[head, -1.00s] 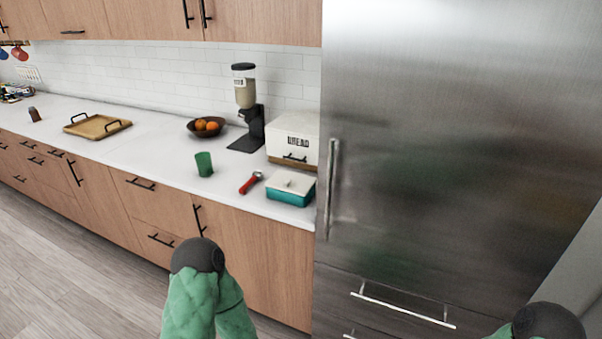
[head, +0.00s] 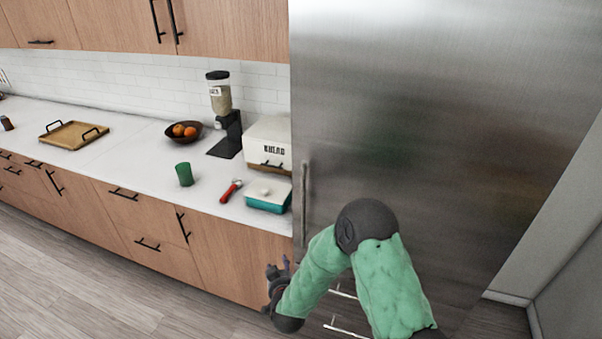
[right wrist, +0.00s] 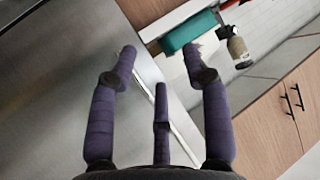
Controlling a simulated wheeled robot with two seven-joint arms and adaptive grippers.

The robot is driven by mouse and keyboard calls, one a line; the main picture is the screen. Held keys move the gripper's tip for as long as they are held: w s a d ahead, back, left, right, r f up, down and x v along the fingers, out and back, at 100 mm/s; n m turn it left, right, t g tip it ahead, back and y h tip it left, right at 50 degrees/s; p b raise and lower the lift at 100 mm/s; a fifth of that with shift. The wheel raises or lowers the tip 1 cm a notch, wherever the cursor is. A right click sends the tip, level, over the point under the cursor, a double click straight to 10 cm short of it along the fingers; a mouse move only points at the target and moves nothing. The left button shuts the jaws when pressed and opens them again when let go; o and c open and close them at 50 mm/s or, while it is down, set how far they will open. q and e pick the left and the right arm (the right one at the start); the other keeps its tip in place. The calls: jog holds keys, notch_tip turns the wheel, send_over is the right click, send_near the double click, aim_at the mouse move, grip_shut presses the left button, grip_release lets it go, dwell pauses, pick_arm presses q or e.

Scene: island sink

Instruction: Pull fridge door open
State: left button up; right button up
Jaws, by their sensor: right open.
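The fridge (head: 430,110) is a tall brushed-steel unit on the right in the head view. Its door is shut. A vertical bar handle (head: 304,190) runs along the door's left edge. My right gripper (head: 279,264) is open and empty, low and left of the handle in the picture, in front of the cabinets. In the right wrist view its purple fingers (right wrist: 161,62) are spread, with the steel door (right wrist: 55,85) to the left and a pale bar behind them. I cannot tell whether that bar is the handle. My left gripper is not in view.
The white counter (head: 120,165) left of the fridge holds a teal box (head: 268,203), a red-handled tool (head: 231,191), a green cup (head: 184,174), a bread box (head: 266,143) and a fruit bowl (head: 184,132). The floor at left is clear.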

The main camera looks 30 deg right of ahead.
aim_at(304, 192)
jog(key=d+r+m+t+h+p, duration=0.1)
jog(key=d+r+h+p, duration=0.2)
jog(key=r, duration=0.7)
jog(key=d+r+m+t+h+p, duration=0.15)
jog(key=d+r+h, duration=0.25)
jog(key=r, duration=0.6)
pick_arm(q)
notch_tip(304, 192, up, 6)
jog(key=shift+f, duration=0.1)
pick_arm(e)
jog(key=x, duration=1.1)
jog(key=shift+f, duration=0.5)
jog(key=shift+s+g, duration=0.15)
jog(key=shift+g, duration=0.1)
grip_shut()
